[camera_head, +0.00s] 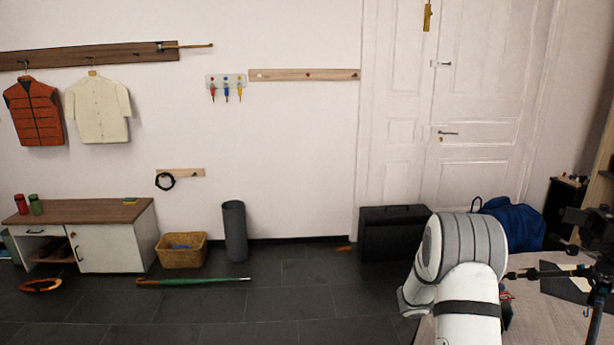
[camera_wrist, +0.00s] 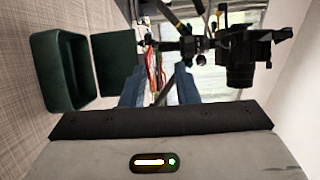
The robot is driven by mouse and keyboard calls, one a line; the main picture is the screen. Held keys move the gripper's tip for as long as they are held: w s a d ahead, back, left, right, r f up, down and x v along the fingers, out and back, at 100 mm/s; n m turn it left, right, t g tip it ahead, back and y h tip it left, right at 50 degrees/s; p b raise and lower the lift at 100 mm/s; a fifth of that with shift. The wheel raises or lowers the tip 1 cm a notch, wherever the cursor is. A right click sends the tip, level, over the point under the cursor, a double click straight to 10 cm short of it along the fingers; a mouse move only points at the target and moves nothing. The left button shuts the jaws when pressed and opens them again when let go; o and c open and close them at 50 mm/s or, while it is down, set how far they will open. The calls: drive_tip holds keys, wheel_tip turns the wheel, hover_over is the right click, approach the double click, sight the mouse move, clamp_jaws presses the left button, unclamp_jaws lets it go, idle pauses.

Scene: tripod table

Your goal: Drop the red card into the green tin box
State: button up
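A dark green open box (camera_wrist: 62,72), which looks like the tin box, is at the left of the wrist view. A flat dark green panel (camera_wrist: 118,62), perhaps its lid, is beside it. My gripper (camera_wrist: 158,78) has its two blue fingers spread apart, with a gap between them. Thin red and light strands (camera_wrist: 155,62) show beyond this gap, and I cannot tell what they belong to. I cannot clearly make out the red card in either view. In the head view my arm hides my gripper.
A black camera (camera_wrist: 245,55) on a tripod is close to the right of my gripper. A black case (camera_head: 392,235) and a blue bag (camera_head: 515,225) are behind my arm. A wicker basket (camera_head: 181,252) and a green umbrella (camera_head: 195,281) are on the floor at left.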

drive_tip(key=shift+a, duration=0.1)
drive_tip(key=a, duration=0.7)
drive_tip(key=shift+s+a, duration=0.15)
drive_tip(key=shift+a, duration=0.15)
drive_tip(key=s+a+r+m+g+y+p, duration=0.25)
drive_tip(key=s+r+m+y, duration=0.2)
drive_tip(key=s+m, duration=0.35)
drive_tip(key=s+a+r+m+g+y+p, duration=0.1)
drive_tip(key=s+a+r+m+y+p, duration=0.15)
drive_tip(key=s+a+r+m, duration=0.4)
drive_tip(key=s+a+r+m+t+y+p, duration=0.2)
drive_tip(key=s+a+m+y, duration=0.3)
drive_tip(key=m, duration=0.6)
drive_tip(key=s+a+r+m+t+y+p, duration=0.2)
drive_tip(key=s+a+m+y, duration=0.4)
drive_tip(key=a+m, duration=0.3)
drive_tip(key=shift+s+r+m+t, duration=0.65)
drive_tip(key=shift+s+m+t, duration=0.1)
drive_tip(key=shift+s+m, duration=0.2)
